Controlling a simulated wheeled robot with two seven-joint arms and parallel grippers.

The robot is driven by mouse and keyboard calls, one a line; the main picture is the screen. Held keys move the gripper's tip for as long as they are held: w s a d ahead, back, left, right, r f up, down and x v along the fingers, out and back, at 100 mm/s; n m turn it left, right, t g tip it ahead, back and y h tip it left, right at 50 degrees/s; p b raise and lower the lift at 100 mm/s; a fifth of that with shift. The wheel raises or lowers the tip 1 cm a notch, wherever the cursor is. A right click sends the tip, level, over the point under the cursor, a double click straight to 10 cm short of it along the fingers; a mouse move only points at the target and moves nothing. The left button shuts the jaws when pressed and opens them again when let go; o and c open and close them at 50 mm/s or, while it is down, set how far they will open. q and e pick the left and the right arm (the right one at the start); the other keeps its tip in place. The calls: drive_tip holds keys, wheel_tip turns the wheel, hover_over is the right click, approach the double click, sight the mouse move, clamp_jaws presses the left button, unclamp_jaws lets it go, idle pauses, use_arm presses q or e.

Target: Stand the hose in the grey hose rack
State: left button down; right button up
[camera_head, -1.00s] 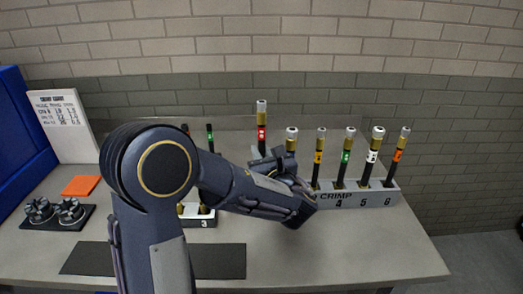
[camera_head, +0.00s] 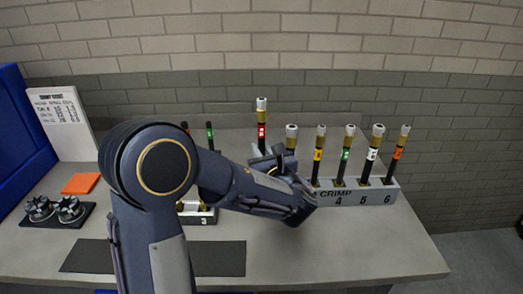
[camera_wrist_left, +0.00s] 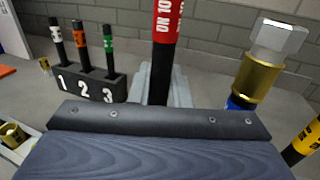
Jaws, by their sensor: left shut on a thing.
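My left gripper (camera_head: 268,165) is shut on the red-banded black hose (camera_head: 262,120), which stands about upright with its brass and silver end up. In the left wrist view the hose (camera_wrist_left: 164,50) rises just beyond the dark gripper body, which hides its lower part. My right gripper is not in view.
Right of the gripper, a grey CRIMP rack (camera_head: 351,198) holds several banded hoses. A blue-banded hose (camera_wrist_left: 256,70) stands close by. A dark rack marked 1, 2, 3 (camera_wrist_left: 92,88) stands left.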

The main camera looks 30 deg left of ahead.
use_arm(q)
drive_tip(key=shift+f, duration=0.15)
drive_tip(key=shift+f+b, duration=3.2)
drive_tip(key=shift+f, duration=0.3)
drive_tip(key=c, duration=1.3)
unclamp_jaws()
drive_tip(key=v, duration=0.8)
drive_tip(key=shift+b, duration=0.3)
